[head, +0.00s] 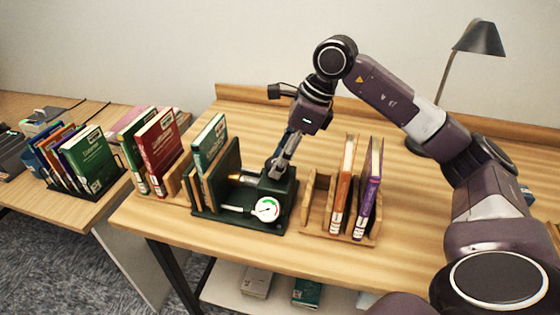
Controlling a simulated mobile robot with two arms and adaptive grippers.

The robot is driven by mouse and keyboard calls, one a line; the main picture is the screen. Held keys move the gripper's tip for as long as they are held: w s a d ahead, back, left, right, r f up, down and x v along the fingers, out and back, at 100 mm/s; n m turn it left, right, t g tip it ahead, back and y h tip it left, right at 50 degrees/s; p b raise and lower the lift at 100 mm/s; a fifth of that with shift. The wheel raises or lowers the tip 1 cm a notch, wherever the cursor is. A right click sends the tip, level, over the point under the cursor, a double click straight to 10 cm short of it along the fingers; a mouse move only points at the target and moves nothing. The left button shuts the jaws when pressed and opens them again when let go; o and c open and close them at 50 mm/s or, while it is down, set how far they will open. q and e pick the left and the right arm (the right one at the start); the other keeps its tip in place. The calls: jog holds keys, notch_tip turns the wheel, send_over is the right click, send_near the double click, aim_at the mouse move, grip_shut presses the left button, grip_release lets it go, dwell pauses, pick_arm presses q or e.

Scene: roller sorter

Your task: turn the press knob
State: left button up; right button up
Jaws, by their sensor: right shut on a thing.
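The dark green press (212,211) stands on the wooden table, with a book clamped upright at its left side. A round white dial gauge (267,209) with a coloured scale faces me on its right block. My right gripper (276,166) reaches down from above onto the top of that block. It is shut on the press knob, which its fingers mostly hide. The dial needle is too small to read surely. My left gripper is not in view.
A wooden rack (308,226) with an orange and a purple book stands close right of the press. Red and green books (158,150) stand left of it. A grey lamp (480,38) is at the back right.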

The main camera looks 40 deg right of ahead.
jog(key=m, duration=0.2)
jog(key=shift+a+m+t+h, duration=0.1)
jog(key=shift+m+t+h, duration=0.3)
jog(key=m+h, duration=0.1)
jog(key=m, duration=0.2)
jog(key=shift+a+m+t+b, duration=0.1)
jog(key=shift+m+t+b, duration=0.2)
jog(key=shift+b, duration=0.1)
jog(key=m+h, duration=0.1)
jog(key=m, duration=0.2)
jog(key=m+h, duration=0.1)
jog(key=m, duration=0.2)
jog(key=shift+a+r+h, duration=0.1)
jog(key=shift+a+h, duration=0.05)
jog(key=shift+h, duration=0.15)
jog(key=o, duration=1.2)
jog(key=shift+c, duration=0.2)
jog(key=shift+s, duration=0.1)
jog(key=v, duration=1.1)
jog(key=shift+r, duration=0.35)
